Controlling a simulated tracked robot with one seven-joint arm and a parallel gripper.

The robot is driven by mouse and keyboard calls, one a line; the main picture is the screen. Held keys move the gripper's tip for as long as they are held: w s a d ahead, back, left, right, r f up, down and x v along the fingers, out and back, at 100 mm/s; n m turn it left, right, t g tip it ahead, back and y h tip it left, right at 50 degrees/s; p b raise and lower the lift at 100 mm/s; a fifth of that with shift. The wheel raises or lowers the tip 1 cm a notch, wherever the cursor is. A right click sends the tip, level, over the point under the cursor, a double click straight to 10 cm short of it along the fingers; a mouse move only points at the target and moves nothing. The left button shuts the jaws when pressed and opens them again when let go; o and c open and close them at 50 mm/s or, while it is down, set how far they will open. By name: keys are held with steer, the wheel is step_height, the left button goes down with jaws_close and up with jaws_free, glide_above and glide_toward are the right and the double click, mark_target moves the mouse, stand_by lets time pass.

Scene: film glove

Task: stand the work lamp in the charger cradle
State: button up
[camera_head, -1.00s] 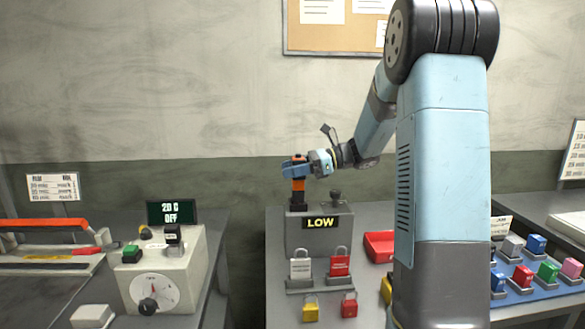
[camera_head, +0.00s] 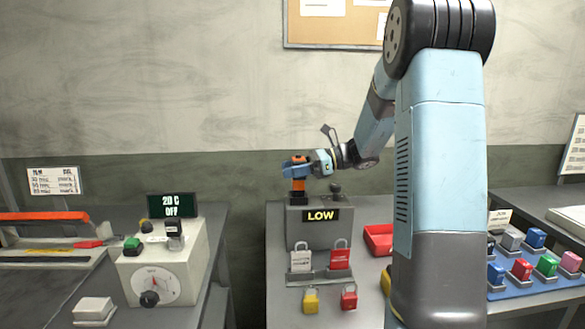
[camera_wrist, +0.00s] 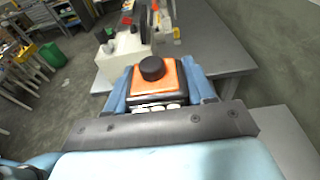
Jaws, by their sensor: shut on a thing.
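The work lamp (camera_head: 299,186) is orange with black ends and upright at the top of the grey box with the LOW display (camera_head: 320,231), which looks like the charger. Its black lower end meets the box top in the picture; a cradle opening is hidden, so I cannot tell how deep it sits. My gripper (camera_head: 297,171) is shut around the lamp's upper part from the right. In the wrist view the lamp's orange head with its black cap (camera_wrist: 152,68) shows between my blue fingers (camera_wrist: 160,92).
A black knob (camera_head: 335,188) stands on the box just right of the lamp. Padlocks (camera_head: 340,256) hang on the rack in front. A red tray (camera_head: 378,239) lies to the right. A dial box (camera_head: 164,265) stands left across a gap.

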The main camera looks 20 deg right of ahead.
steer(key=shift+f, duration=0.2)
steer(key=o, duration=1.3)
steer(key=shift+c, duration=0.2)
steer(key=v, duration=1.4)
steer(key=shift+f, duration=0.1)
steer(key=shift+a, duration=0.1)
